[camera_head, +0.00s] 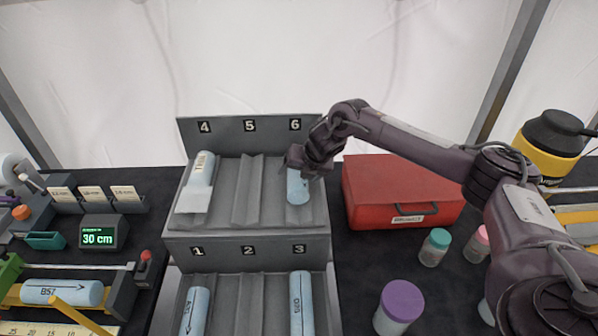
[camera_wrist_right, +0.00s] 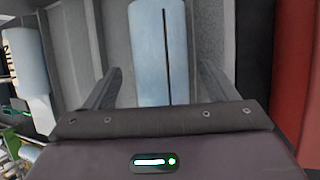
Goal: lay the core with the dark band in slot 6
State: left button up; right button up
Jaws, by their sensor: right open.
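A pale blue core (camera_head: 298,187) lies in slot 6, at the right of the upper rack (camera_head: 276,205). My right gripper (camera_head: 308,163) is open over its far end and hides part of it. In the right wrist view the core (camera_wrist_right: 145,55) lies between the two spread fingers (camera_wrist_right: 157,88), with a thin dark line along its length. I cannot make out a dark band around it. Other pale blue cores lie in slot 4 (camera_head: 202,170), slot 1 (camera_head: 195,312) and slot 3 (camera_head: 302,305). My left gripper is not in view.
Slots 5 (camera_head: 247,190) and 2 (camera_head: 241,305) are empty. A red case (camera_head: 395,190) stands close to the rack's right. A purple-lidded jar (camera_head: 402,300) and smaller jars stand nearer. A core marked B57 (camera_head: 62,292) lies in a device at the left, near a 30 cm display (camera_head: 98,236).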

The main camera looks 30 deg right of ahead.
jog(key=shift+s+d+r, duration=0.1)
jog(key=shift+s+r, duration=0.15)
jog(key=shift+r, duration=0.2)
jog(key=b+v, duration=0.2)
jog(key=v, duration=0.3)
jog(key=shift+s+r, duration=0.2)
jog(key=shift+r, duration=0.05)
jog(key=shift+s+r, duration=0.25)
jog(key=shift+r, duration=0.3)
